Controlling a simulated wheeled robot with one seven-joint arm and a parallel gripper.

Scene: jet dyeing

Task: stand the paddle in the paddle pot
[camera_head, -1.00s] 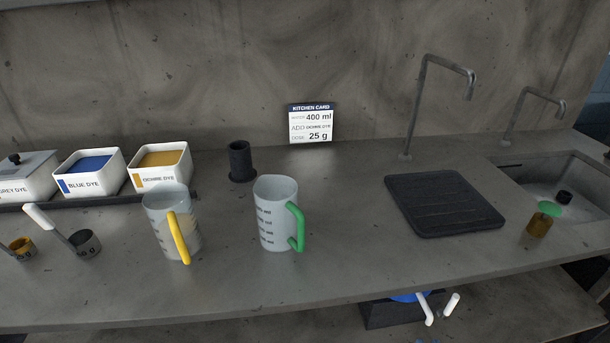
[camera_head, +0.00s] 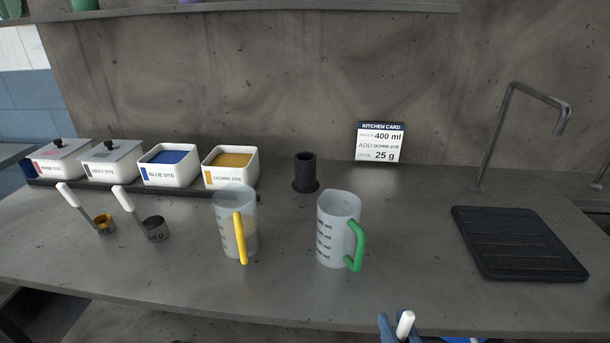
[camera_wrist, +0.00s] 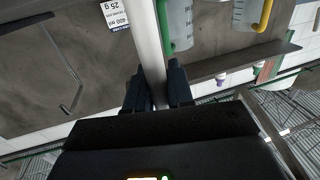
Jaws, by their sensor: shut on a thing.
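My gripper (camera_head: 400,328) is at the bottom edge of the head view, in front of the counter. It is shut on the white paddle (camera_head: 405,323), whose end shows between the fingers. In the wrist view the paddle (camera_wrist: 148,45) is a pale bar running from between the dark fingertips (camera_wrist: 158,88) to the top edge; its far end is out of frame. The paddle pot (camera_head: 306,170) looks to be the dark upright cylinder on a wider foot, near the back of the counter. It stands apart from my gripper, farther back and to the left. Its inside is hidden.
A green-handled jug (camera_head: 338,230) stands between my gripper and the pot, with a yellow-handled jug (camera_head: 235,225) left of it. Dye tubs (camera_head: 170,167), two scoops (camera_head: 153,228), a kitchen card (camera_head: 380,143) and a black mat (camera_head: 520,245) surround clear counter.

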